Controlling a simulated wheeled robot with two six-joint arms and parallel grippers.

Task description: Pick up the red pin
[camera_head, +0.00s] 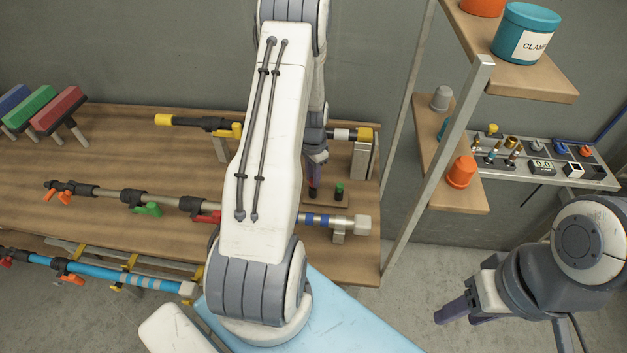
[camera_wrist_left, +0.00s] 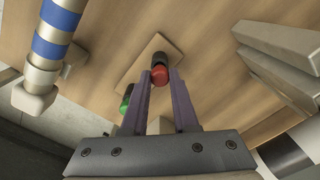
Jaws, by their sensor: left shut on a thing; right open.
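The red pin (camera_wrist_left: 161,76), with a dark part beyond it, is between the fingertips of my left gripper (camera_wrist_left: 161,84) in the left wrist view. The gripper is shut on it, over a small wooden block (camera_wrist_left: 152,48). I cannot tell whether the pin still touches the block. In the head view my left gripper (camera_head: 314,183) points down at the block (camera_head: 327,199), and its fingers mostly hide the pin. A green pin (camera_head: 339,189) stands on the block beside it. My right gripper (camera_head: 465,312) is open and empty, low at the right, away from the table.
The wooden table (camera_head: 105,160) holds several hose rods on supports; a rod with blue bands (camera_head: 328,221) lies close in front of the block. A metal shelf post (camera_head: 440,170) stands right of the table. My left arm hides the table's middle.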

